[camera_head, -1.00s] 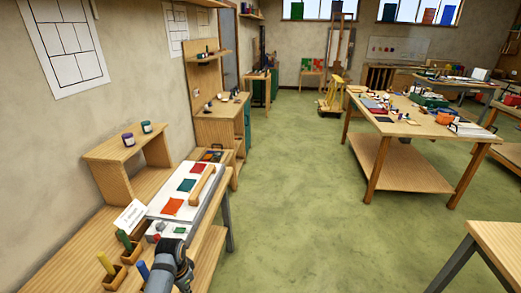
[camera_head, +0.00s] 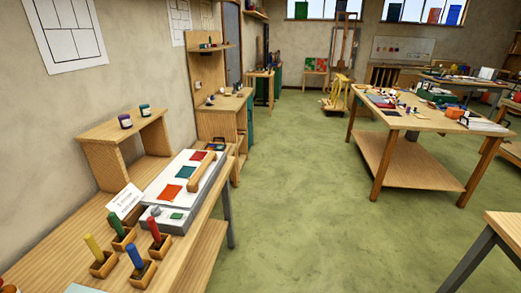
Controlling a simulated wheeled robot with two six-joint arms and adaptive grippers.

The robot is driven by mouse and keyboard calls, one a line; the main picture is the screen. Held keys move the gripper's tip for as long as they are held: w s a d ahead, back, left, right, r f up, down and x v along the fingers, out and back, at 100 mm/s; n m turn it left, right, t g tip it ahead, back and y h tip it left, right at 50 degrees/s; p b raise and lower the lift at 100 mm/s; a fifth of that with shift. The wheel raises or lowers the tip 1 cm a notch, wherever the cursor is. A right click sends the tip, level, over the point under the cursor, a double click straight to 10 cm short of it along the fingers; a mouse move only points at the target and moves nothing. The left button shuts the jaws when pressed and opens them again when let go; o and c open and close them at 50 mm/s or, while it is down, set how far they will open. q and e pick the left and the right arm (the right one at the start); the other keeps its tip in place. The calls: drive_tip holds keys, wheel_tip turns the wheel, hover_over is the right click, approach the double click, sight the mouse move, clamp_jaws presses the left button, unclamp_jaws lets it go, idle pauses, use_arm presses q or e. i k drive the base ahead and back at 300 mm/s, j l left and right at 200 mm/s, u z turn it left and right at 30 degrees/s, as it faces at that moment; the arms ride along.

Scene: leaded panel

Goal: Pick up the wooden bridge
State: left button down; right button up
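A long light wooden bar, which looks like the wooden bridge (camera_head: 203,171), lies lengthwise on the right part of a pale board (camera_head: 155,187) on the left bench (camera_head: 62,250). It is beside the red and green squares on that board. Whether it is raised on feet is too small to tell. Neither of my grippers shows in the view, so I cannot see whether they are open or shut.
Small wooden holders with coloured sticks (camera_head: 136,257) stand at the bench's near end, by a white card (camera_head: 125,203). A wooden riser (camera_head: 125,140) with two jars stands by the wall. Green floor (camera_head: 290,200) is clear between the bench and the right table (camera_head: 435,118).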

sight(192, 186)
drive_tip(key=i+u, duration=0.1)
drive_tip(key=u, duration=0.35)
drive_tip(key=i+l+u, duration=0.1)
drive_tip(key=u, duration=0.35)
drive_tip(key=l+u, duration=0.1)
drive_tip(key=u, duration=0.3)
drive_tip(key=i+l+u, duration=0.15)
drive_tip(key=u, duration=0.3)
drive_tip(key=i+l+u, duration=0.25)
drive_tip(key=l+u, duration=0.2)
drive_tip(key=l, duration=1)
drive_tip(key=l+u, duration=0.45)
drive_tip(key=l, duration=1.6)
